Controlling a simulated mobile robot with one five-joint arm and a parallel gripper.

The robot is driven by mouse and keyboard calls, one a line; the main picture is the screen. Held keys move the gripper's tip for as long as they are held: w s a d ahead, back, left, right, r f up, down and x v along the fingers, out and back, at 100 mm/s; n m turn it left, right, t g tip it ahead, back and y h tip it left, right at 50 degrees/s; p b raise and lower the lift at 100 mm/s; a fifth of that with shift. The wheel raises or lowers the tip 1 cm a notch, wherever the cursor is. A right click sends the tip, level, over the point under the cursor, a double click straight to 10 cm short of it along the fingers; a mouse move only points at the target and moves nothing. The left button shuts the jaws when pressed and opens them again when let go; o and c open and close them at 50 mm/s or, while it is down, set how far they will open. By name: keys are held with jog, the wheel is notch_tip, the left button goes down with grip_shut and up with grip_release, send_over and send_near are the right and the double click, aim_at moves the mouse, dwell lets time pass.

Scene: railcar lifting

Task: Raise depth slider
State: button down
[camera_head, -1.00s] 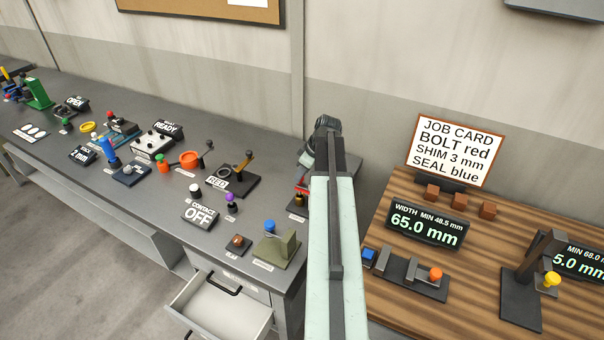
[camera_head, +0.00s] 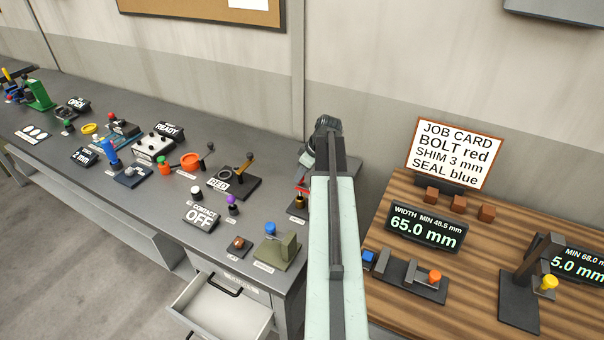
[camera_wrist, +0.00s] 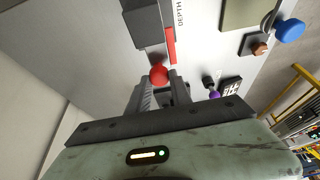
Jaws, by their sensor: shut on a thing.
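In the wrist view, the depth slider's red round knob (camera_wrist: 158,74) sits at the tips of my gripper (camera_wrist: 161,84), which is shut on it. A red strip (camera_wrist: 170,46) and a dark block (camera_wrist: 148,28) lie just beyond the knob, beside a white plate lettered DEPTH (camera_wrist: 179,14). In the head view, my pale green arm hides my fingertips and most of what is behind it. A small red part (camera_head: 301,189) shows at the arm's left edge; I cannot tell if it belongs to the slider.
A blue knob on an olive stand (camera_head: 283,250) and a purple knob (camera_head: 231,201) stand left of my arm. An open drawer (camera_head: 222,308) juts out below the grey bench (camera_head: 130,205). A wooden table (camera_head: 385,292) with a 65.0 mm width display (camera_head: 425,229) is at right.

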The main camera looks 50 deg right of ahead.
aim_at(309, 185)
jog(key=shift+r, duration=0.55)
jog(key=shift+w+d+f, duration=0.1)
jog(key=shift+f, duration=0.1)
jog(key=c, duration=1.1)
grip_release()
jog(key=shift+r, duration=0.1)
jog(key=shift+c, duration=0.2)
jog(key=p+v, duration=0.7)
jog(key=shift+s+r, duration=0.3)
